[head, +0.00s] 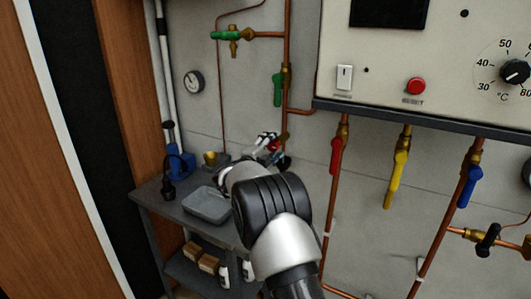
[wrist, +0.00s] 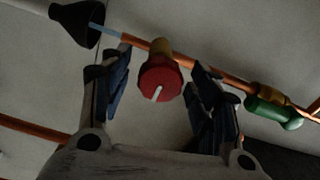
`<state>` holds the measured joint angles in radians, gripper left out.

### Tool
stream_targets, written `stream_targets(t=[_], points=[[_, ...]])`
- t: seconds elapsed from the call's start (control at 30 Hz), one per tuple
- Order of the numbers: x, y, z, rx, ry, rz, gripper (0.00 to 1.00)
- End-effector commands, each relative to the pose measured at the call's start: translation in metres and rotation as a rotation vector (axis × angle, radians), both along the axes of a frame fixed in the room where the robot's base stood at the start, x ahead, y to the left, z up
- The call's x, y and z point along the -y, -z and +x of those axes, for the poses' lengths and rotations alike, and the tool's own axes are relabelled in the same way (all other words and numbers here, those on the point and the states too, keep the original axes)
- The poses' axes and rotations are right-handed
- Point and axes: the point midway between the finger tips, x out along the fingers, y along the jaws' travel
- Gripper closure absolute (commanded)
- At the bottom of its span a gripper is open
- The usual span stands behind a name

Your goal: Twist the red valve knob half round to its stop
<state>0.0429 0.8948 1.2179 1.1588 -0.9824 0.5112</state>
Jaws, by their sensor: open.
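The red valve knob (wrist: 160,78) is a round knob with a white pointer line, on a brass body on a copper pipe, in the middle of the wrist view. The pointer line slants a little from vertical. My gripper (wrist: 161,68) is open, one dark finger to the left of the knob and one to the right. I see a gap on both sides, with neither finger touching it. How deep the fingers reach along the knob is hard to tell. In the head view my gripper (head: 270,145) is small by the wall, and my arm hides most of the knob.
In the wrist view a black cone (wrist: 75,22) is at upper left and a green handle (wrist: 272,113) at right on the pipe. The head view shows red (head: 336,156), yellow (head: 396,178) and blue levers (head: 468,186), a control panel (head: 430,60) and a grey tray (head: 207,207).

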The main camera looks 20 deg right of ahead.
Motion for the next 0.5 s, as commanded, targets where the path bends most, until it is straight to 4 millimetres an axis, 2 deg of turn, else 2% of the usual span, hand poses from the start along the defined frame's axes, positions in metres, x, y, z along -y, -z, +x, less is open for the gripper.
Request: stream_targets(t=[0.3, 0.5], points=[[-0.052, -0.001, -0.039, -0.002, -0.005, -0.001, 0.44], [-0.078, 0.000, -0.060, -0.002, -0.003, -0.001, 0.44]])
